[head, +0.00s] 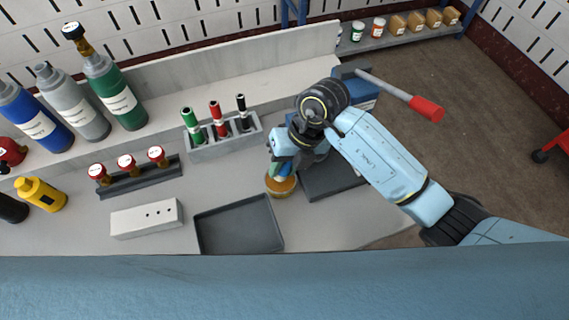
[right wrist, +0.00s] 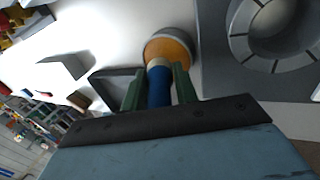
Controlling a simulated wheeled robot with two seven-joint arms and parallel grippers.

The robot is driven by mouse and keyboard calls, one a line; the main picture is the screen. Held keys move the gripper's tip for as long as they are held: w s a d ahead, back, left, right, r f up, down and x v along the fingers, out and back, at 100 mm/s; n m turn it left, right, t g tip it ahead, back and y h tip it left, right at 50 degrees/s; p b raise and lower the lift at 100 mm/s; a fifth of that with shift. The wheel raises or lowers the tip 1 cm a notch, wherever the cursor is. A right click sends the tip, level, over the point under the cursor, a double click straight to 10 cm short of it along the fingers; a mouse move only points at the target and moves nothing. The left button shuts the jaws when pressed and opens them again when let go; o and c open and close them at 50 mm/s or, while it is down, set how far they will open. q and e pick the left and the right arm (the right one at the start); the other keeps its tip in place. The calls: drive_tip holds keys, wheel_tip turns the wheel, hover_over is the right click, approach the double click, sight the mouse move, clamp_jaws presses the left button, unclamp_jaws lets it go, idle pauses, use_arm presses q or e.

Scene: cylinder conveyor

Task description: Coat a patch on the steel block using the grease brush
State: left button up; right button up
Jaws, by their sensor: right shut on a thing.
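My right gripper (head: 283,168) is shut on the blue-handled brush; its two green fingers (right wrist: 160,88) sit on either side of the handle in the right wrist view. The brush (right wrist: 158,86) has a pale collar and points at the round grease tub (right wrist: 169,46), filled with orange. Its tip meets the orange in the picture; I cannot tell how deep it is. The tub also shows below the gripper in the head view (head: 281,188). A pale block with several dark holes (head: 146,219), perhaps the steel block, lies at the front left. My left gripper is not in view.
An empty dark tray (head: 240,226) lies between block and tub. A dark plate (head: 325,184) is right of the tub, partly under my arm. Behind stand a rack of coloured tubes (head: 223,137), a red-capped row (head: 127,174) and tall bottles (head: 117,95). A red-handled lever (head: 424,108) is near my arm.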

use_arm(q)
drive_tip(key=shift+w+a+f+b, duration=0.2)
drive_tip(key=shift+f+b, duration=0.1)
use_arm(e)
drive_tip(key=shift+f, duration=0.55)
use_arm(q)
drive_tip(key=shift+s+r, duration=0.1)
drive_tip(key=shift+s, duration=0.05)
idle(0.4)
use_arm(e)
drive_tip(key=shift+f, duration=0.1)
idle(0.8)
drive_tip(key=shift+r+p, duration=0.8)
drive_tip(key=shift+p, duration=0.1)
wheel_tip(320, 180, up, 3)
drive_tip(key=p, duration=0.2)
drive_tip(key=shift+p, duration=0.4)
drive_tip(key=shift+r+p, duration=0.35)
drive_tip(key=shift+r, duration=0.05)
drive_tip(key=shift+r+p, duration=0.8)
drive_tip(key=shift+r, duration=0.1)
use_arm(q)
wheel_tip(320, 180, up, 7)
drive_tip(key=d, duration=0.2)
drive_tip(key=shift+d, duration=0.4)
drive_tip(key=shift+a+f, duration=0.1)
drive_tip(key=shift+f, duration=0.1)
